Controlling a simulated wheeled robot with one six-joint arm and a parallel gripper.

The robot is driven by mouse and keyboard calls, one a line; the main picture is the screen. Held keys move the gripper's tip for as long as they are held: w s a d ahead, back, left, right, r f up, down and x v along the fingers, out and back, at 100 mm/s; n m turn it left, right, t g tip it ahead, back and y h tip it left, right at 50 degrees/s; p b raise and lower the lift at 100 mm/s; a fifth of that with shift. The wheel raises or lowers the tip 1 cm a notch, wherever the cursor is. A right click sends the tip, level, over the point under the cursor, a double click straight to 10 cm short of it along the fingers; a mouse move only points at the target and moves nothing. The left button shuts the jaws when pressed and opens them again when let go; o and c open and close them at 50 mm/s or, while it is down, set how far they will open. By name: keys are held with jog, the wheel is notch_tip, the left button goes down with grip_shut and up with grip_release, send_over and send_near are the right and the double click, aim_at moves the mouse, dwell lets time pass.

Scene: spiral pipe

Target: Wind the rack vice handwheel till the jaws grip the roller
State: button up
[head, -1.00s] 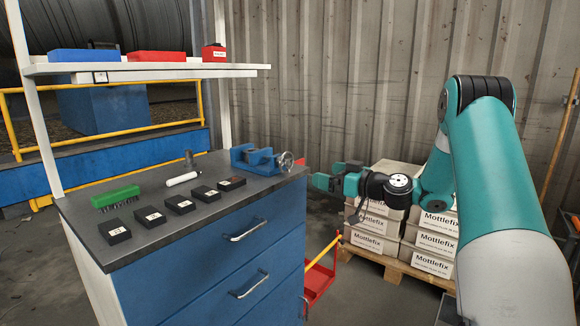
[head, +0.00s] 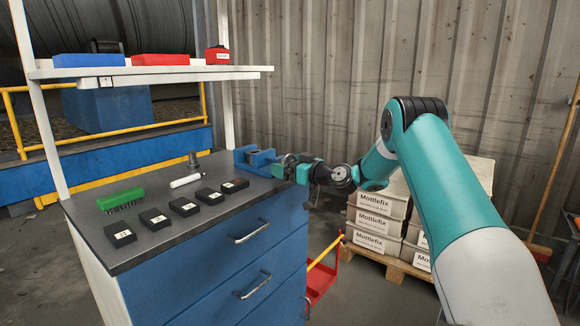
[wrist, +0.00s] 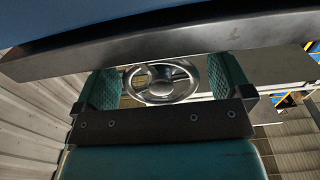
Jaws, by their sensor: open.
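The blue vice (head: 256,158) stands at the right end of the bench top. Its metal handwheel (wrist: 160,82) shows in the wrist view between the two fingers of my gripper (wrist: 162,85). In the head view my gripper (head: 290,167) is at the vice's right side and hides most of the wheel. The gripper is open, with a finger on each side of the wheel; I cannot tell whether either finger touches it. The roller cannot be made out between the vice jaws.
The dark bench top (head: 150,245) holds several black labelled blocks (head: 184,206), a green brush (head: 118,198) and a white cylinder (head: 186,181). A shelf (head: 150,72) with bins stands above. Stacked Mottlefix boxes (head: 375,222) stand right of the bench.

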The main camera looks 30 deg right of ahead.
jog(key=c, duration=0.9)
jog(key=shift+m, duration=1.6)
jog(key=o, duration=0.9)
jog(key=shift+s, duration=0.15)
jog(key=b+v, duration=0.1)
jog(key=v, duration=1.6)
jog(key=shift+s, duration=0.1)
